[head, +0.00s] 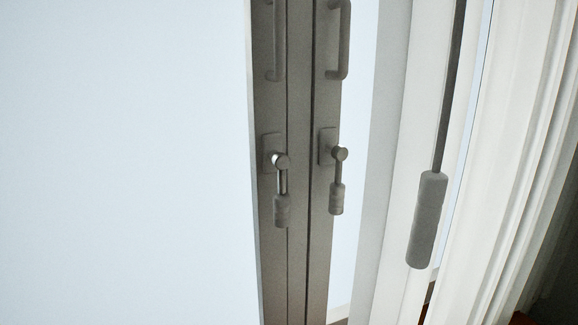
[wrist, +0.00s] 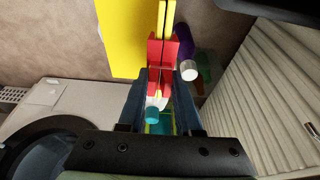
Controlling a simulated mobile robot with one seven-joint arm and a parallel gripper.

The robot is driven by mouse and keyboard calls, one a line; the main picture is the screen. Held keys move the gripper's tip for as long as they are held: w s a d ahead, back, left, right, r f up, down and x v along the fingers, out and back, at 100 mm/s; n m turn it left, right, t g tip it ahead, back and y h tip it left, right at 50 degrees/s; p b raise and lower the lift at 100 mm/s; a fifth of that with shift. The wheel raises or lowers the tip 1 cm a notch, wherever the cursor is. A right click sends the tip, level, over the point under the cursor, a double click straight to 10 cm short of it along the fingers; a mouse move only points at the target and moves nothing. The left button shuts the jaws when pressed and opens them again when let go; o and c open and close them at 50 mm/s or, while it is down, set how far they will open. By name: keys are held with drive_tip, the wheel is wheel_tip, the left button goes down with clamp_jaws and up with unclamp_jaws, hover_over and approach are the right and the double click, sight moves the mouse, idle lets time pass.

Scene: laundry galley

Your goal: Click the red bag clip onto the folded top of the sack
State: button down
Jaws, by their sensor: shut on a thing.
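In the wrist view my gripper (wrist: 163,82) has its two dark blue fingers closed on the red bag clip (wrist: 162,52). The clip shows as red pieces with a narrow gap between them, at and beyond the fingertips. A bright yellow panel (wrist: 120,38) and narrow yellow strips (wrist: 166,18) lie just beyond the clip. I cannot tell whether this yellow is the sack or its folded top, nor whether the clip touches it. The head view shows neither gripper, clip nor sack.
In the wrist view, a purple bottle (wrist: 185,42) with a white cap (wrist: 189,70) stands close right of the clip. A teal item (wrist: 152,114) shows between the fingers. A ribbed pale panel (wrist: 265,100) is at right. The head view shows handled frames (head: 290,110) and a pale curtain (head: 525,150).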

drive_tip(key=shift+f, duration=0.3)
drive_tip(key=c, duration=0.5)
unclamp_jaws()
drive_tip(key=shift+c, duration=1.4)
wheel_tip(320, 180, up, 7)
drive_tip(key=p, duration=0.7)
drive_tip(key=shift+r, duration=0.1)
